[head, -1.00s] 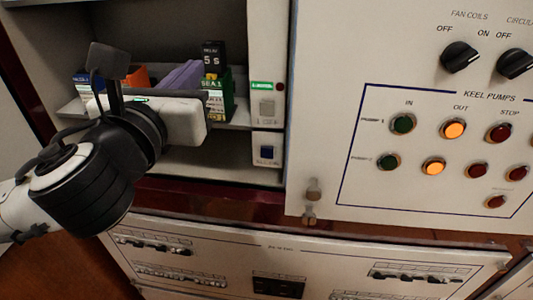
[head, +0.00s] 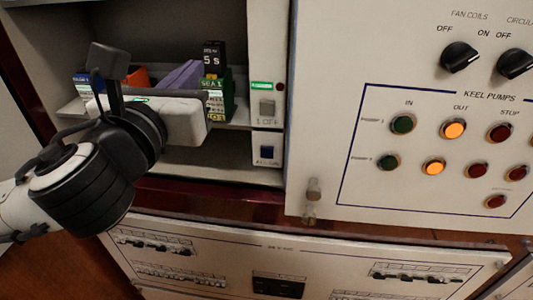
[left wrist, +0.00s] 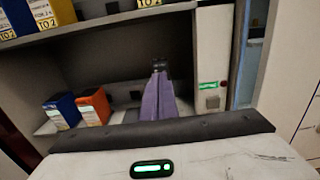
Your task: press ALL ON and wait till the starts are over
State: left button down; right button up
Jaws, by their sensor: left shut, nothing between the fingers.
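My left gripper (head: 196,68) has its purple fingers together with nothing between them, inside the open shelf bay; the fingers also show in the left wrist view (left wrist: 160,72). A narrow pale panel stands right of the bay. It carries a grey square button (head: 267,108) under a small green label, and a dark blue button (head: 267,151) on a lower plate. The lettering under the blue button is too small to read surely. My fingers are left of and apart from both buttons. The grey button shows in the left wrist view (left wrist: 212,102). My right gripper is not in view.
Blue (left wrist: 62,112) and orange (left wrist: 93,107) boxes stand at left. The Keel Pumps panel (head: 440,190) has two orange lamps lit. A breaker panel (head: 230,255) lies below.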

pick_arm(q)
jog(key=s+f+n+g, duration=0.2)
jog(key=f+n+g, duration=0.1)
jog(key=f+n, duration=0.6)
jog(key=s+f+n+g, duration=0.3)
jog(key=f+n, duration=0.3)
jog(key=f, duration=0.4)
jog(key=s+a+f+n+g+y, duration=0.1)
jog(key=s+a+f+n+g, duration=0.2)
jog(key=s+f+n, duration=0.7)
jog(key=s+a+f+n+g, duration=0.3)
jog(key=s+f+n, duration=0.35)
jog(key=f, duration=0.65)
notch_tip(320, 180, down, 13)
jog(key=s+d+n+t+h, duration=0.1)
jog(key=d+n+t, duration=0.1)
jog(key=n, duration=0.1)
jog(key=shift+s+n+t+h, duration=0.15)
jog(key=shift+n+t+h, duration=0.15)
jog(key=shift+n, duration=0.05)
